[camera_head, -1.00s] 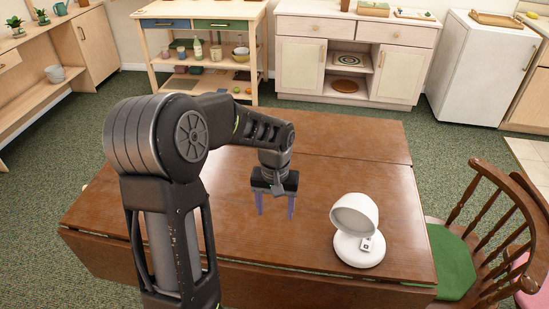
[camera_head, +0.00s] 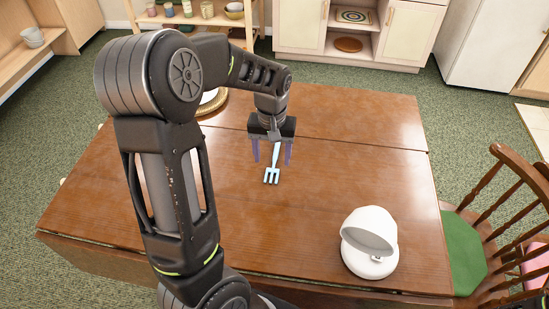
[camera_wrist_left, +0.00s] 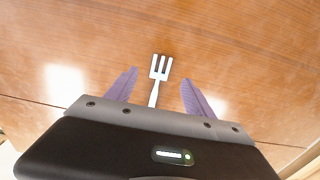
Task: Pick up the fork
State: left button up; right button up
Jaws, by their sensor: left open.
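The fork (camera_head: 272,174) is pale blue-white and lies on the brown wooden table (camera_head: 340,190), with its tines toward me. Its handle runs back under my left gripper (camera_head: 271,162). That gripper points down, is open and has one purple finger on each side of the fork. In the left wrist view the fork (camera_wrist_left: 159,68) shows between the two spread fingers, its lower handle hidden by the gripper body. I cannot tell the exact height of the fingertips above the table. My right gripper is not in view.
A white round device (camera_head: 369,243) stands at the table's right front. A round plate with a gold-brown rim (camera_head: 215,106) is partly hidden behind my left arm. A wooden chair with a green seat (camera_head: 465,250) stands at the right. The table between fork and device is clear.

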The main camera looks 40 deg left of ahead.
aim_at(271, 177)
pick_arm(q)
jog(key=shift+f, duration=1.2)
jog(key=shift+f, duration=0.1)
notch_tip(271, 177, down, 5)
jog(key=shift+a+f+p, duration=0.1)
jog(key=shift+a+p, duration=0.05)
jog(key=shift+p, duration=0.2)
jog(key=shift+s, duration=0.1)
jog(key=shift+c, duration=0.4)
grip_shut()
